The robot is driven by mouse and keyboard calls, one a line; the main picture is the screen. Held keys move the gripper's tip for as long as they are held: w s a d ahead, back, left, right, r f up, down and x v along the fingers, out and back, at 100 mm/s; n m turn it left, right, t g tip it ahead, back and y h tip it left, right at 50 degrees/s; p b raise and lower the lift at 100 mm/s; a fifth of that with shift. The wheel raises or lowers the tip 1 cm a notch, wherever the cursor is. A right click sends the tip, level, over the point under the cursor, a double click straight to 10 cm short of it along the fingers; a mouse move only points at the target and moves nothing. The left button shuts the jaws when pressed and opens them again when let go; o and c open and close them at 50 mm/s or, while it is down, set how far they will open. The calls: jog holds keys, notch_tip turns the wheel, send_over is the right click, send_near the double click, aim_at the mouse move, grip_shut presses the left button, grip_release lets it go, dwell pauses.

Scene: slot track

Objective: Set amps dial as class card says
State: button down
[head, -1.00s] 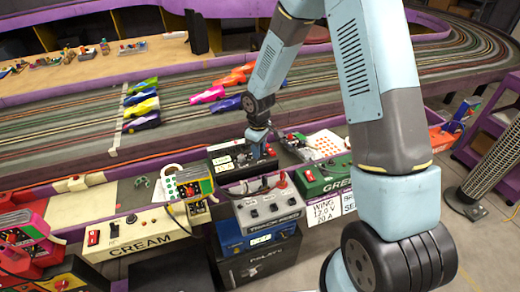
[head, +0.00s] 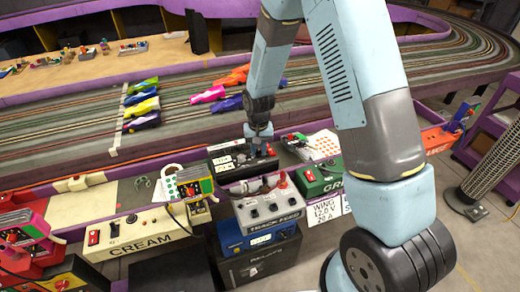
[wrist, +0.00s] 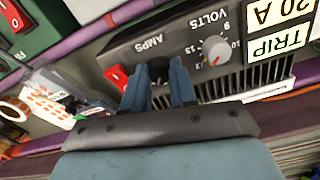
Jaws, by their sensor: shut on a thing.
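The amps dial (wrist: 159,68) is a black knob on the face of a dark power supply (wrist: 193,32), under the word AMPS in the wrist view. My gripper (wrist: 160,84) is shut on this dial, one blue finger on each side, and hides most of it. The dial's pointer and scale cannot be read. In the head view my gripper (head: 258,136) is at the power supply (head: 222,161) behind the grey track-feed box. A white class card (head: 322,211) reads WING, 12.0 V, 20 A.
A grey volts knob (wrist: 215,50) with a red mark is beside the dial, and a red switch (wrist: 117,77) is on its other side. Labels (wrist: 278,38) on the supply read TRIP and 20 A. The cream (head: 140,232) and green (head: 318,178) units stand to either side.

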aim_at(258, 152)
jog(key=shift+w+m, duration=0.1)
jog(key=shift+m, duration=0.8)
jog(key=c, duration=0.9)
grip_release()
notch_tip(258, 152, up, 14)
jog(key=shift+f, duration=0.15)
